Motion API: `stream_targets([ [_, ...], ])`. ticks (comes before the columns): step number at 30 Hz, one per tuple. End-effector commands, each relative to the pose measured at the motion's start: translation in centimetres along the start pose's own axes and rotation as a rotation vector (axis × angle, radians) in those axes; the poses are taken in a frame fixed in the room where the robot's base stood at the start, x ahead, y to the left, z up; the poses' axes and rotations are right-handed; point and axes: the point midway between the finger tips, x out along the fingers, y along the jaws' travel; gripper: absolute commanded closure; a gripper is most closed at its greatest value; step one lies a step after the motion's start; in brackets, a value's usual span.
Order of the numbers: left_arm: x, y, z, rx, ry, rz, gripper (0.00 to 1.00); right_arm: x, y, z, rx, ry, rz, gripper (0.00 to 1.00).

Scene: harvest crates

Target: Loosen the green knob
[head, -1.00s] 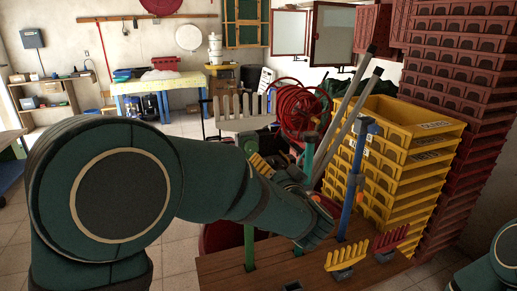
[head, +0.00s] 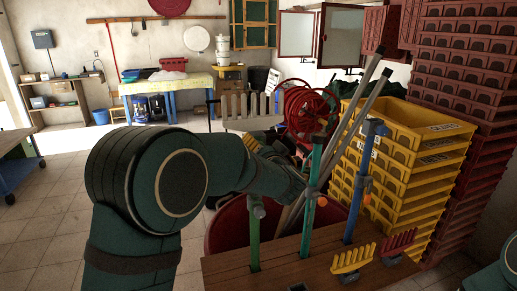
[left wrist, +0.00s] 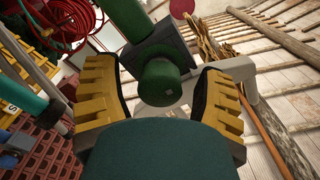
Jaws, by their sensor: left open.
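The green knob (left wrist: 160,82) is a short round cylinder on a dark grey collar around a green post (left wrist: 122,15), in the left wrist view. My left gripper (left wrist: 158,76) is open, with one yellow ribbed finger on each side of the knob. Small gaps show between the fingers and the knob, so I see no firm contact. My right gripper is out of view.
A teal post (head: 307,235) and a blue post (head: 353,210) with orange knobs stand to the right on the wooden board (head: 285,262). Small yellow (head: 352,258) and red rakes are in front. Yellow crates (head: 405,165) and red crates (head: 480,75) are stacked at right.

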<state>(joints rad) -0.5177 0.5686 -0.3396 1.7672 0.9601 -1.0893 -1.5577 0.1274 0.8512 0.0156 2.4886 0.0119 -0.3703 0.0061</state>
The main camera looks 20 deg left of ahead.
Motion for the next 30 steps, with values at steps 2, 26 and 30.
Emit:
stream_targets([
  [2,0.0,0.0,0.01,0.0,0.0,0.0,0.3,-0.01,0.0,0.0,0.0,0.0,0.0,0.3],
  [26,-0.03,-0.01,0.04,-0.113,0.0,-0.001,1.0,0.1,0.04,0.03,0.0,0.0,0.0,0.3],
  [30,-0.03,0.01,0.06,-0.218,0.0,-0.001,1.0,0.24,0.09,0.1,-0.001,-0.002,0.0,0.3],
])
